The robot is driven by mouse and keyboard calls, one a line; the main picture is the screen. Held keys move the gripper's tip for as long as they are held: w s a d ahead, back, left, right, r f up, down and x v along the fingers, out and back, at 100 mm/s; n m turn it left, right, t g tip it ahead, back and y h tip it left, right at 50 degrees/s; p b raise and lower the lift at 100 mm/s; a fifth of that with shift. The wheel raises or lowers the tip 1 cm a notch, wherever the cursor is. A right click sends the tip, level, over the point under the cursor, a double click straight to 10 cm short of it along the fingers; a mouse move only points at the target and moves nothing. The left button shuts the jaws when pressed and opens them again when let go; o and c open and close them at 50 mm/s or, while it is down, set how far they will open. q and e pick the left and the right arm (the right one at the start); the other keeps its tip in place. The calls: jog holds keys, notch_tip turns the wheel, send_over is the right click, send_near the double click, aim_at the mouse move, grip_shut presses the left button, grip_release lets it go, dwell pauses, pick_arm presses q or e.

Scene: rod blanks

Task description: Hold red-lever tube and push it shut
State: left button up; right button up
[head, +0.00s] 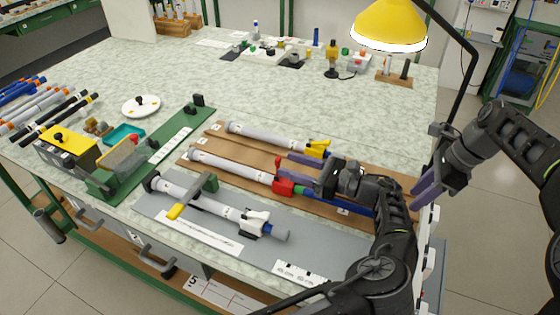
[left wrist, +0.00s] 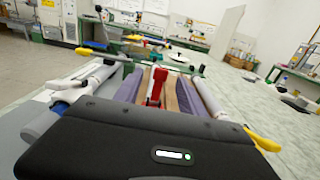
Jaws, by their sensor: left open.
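The red-lever tube (head: 240,168) lies on a brown wooden board, with a long pale grey body. Its red lever (head: 284,187) is followed by a green band and a blue end partly hidden under my left gripper. My left gripper (head: 296,175) is open, its two purple fingers pointing left on either side of the tube near the lever. In the left wrist view the red lever (left wrist: 155,88) shows between the spread fingers, which do not visibly clamp it. My right gripper (head: 424,190) hangs empty past the table's right edge; its finger gap is unclear.
A yellow-lever tube (head: 265,135) lies just behind. A white-lever tube (head: 200,198) lies in front on a grey mat (head: 320,250), under a clamp with a yellow handle. A yellow lamp (head: 390,22) stands at back right.

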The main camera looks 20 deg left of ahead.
aim_at(276, 160)
pick_arm(q)
jog(key=shift+w+a, duration=0.1)
jog(key=shift+a, duration=3.45)
grip_shut()
